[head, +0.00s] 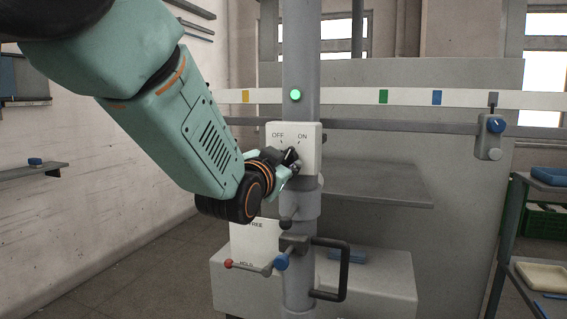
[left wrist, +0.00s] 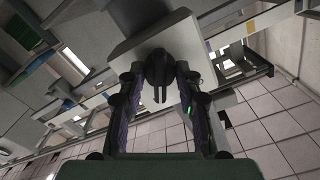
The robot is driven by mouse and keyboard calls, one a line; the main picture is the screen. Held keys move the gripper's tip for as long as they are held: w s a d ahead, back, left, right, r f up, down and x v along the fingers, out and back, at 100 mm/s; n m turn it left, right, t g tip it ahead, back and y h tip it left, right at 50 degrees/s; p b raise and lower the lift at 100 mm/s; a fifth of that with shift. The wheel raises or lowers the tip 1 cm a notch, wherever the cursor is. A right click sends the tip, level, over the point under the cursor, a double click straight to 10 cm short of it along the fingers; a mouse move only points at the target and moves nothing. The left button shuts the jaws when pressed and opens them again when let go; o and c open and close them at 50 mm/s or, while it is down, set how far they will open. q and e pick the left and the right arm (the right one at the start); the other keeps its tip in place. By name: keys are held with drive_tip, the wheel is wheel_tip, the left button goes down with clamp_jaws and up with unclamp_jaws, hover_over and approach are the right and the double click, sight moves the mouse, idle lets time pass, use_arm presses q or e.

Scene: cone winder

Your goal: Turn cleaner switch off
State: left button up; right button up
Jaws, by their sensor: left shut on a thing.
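The cleaner switch box (head: 309,137) is a pale box on the grey post, marked OFF at the left and ON at the right. Its dark knob (head: 291,155) is partly hidden by my left gripper (head: 288,167). My left gripper is shut on the knob. In the left wrist view the black knob (left wrist: 159,70) sits between the two fingers of the left gripper (left wrist: 158,85), in front of the pale box face (left wrist: 125,48). The knob's exact pointing direction is hard to tell in the head view. My right gripper is not in view.
A green lamp (head: 295,95) glows on the post above the box. Below are a black handle (head: 345,270), a lever with a red ball (head: 229,264) and a blue knob (head: 281,262). A grey shelf (head: 385,185) extends to the right.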

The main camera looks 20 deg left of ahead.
use_arm(q)
drive_tip(key=n+b, duration=0.1)
drive_tip(key=n, duration=0.4)
drive_tip(key=shift+n, duration=0.3)
drive_tip(key=n, duration=0.6)
drive_tip(key=shift+b, duration=0.3)
drive_tip(key=o, duration=1.1)
drive_tip(key=shift+s+r, duration=0.1)
drive_tip(key=shift+s, duration=0.05)
drive_tip(key=shift+o, duration=0.2)
wheel_tip(320, 180, up, 10)
